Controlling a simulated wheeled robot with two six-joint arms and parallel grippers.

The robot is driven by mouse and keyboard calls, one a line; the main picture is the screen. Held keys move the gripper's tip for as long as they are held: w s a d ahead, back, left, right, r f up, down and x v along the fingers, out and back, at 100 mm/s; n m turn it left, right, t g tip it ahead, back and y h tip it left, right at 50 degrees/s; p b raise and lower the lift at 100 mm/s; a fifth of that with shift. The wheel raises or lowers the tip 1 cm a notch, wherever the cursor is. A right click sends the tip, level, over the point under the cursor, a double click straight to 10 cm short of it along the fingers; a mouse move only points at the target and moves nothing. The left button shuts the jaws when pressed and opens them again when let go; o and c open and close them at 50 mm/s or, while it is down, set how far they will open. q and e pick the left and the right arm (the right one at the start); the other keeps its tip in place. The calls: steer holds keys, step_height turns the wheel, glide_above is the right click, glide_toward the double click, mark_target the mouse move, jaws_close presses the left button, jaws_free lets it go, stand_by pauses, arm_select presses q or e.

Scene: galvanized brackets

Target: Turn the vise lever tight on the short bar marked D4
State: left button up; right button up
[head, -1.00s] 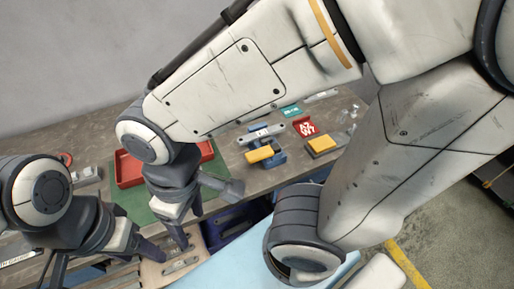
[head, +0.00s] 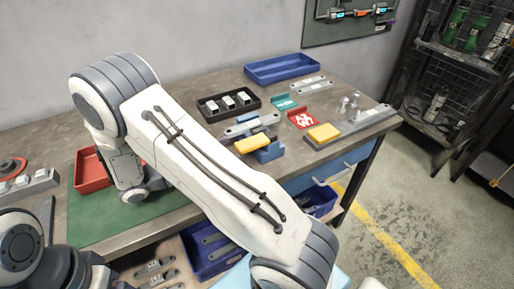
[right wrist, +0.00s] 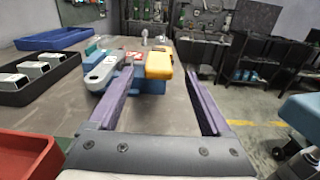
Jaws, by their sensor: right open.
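A blue vise (head: 268,152) stands on the bench in the head view, and it also shows in the right wrist view (right wrist: 152,86). A grey metal bar (head: 254,125) with rounded, holed ends lies at it and shows in the right wrist view (right wrist: 104,68). No D4 mark is readable, and I cannot make out the lever. A yellow block (head: 257,143) is at the vise's near side. My right gripper (right wrist: 161,74) is open and empty, its purple fingers pointing towards the vise. My left gripper is out of view.
A red tray (head: 88,172) is on a green mat (head: 95,228) at left. A black tray (head: 229,104) with white-topped blocks and a blue tray (head: 282,69) lie behind. A second yellow block (head: 323,132) and red (head: 302,118) and teal (head: 288,103) label pieces are right of the vise.

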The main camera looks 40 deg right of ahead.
mark_target(266, 136)
steer(key=p+x, duration=0.1)
steer(key=x, duration=0.9)
steer(key=shift+d, duration=0.25)
jaws_close()
